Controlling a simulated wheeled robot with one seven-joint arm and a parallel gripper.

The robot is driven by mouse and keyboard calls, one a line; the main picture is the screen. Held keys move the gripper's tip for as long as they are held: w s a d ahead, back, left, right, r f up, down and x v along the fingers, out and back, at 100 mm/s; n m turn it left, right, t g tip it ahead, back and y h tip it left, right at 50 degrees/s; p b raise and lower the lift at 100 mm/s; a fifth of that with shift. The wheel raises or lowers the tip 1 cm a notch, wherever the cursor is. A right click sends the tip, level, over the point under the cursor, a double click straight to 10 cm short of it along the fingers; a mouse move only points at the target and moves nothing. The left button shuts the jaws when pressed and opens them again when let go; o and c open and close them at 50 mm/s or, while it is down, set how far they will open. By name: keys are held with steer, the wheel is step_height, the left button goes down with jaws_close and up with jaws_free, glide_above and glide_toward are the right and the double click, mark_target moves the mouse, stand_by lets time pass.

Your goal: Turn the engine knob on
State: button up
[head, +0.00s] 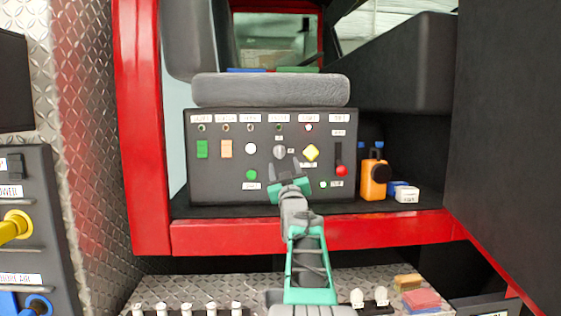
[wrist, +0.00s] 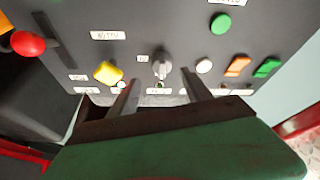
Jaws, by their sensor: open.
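The grey knob (head: 279,152) sits in the middle of a dark control panel (head: 215,180), and I take it to be the engine knob. My gripper (head: 284,170) is in front of the panel, just below the knob in the head view. In the wrist view the knob (wrist: 162,66) shows in line with the gap between the two fingers of my gripper (wrist: 160,78). The fingers are apart with nothing held. A clear space shows on each side of the knob. The small labels around it are too blurred to read.
Near the knob are a yellow knob (head: 312,153), a white button (head: 250,149), a green button (head: 251,174) and a red-ended lever (head: 341,170). Green (head: 202,149) and orange (head: 226,149) switches are at left. An orange bottle (head: 373,180) stands right of the panel. A grey cushion (head: 270,90) lies above.

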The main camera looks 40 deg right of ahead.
mark_target(280, 155)
steer(key=p+x, duration=0.2)
steer(key=x, duration=0.5)
steer(key=shift+w+a, duration=0.15)
steer(key=shift+c, duration=0.3)
jaws_close()
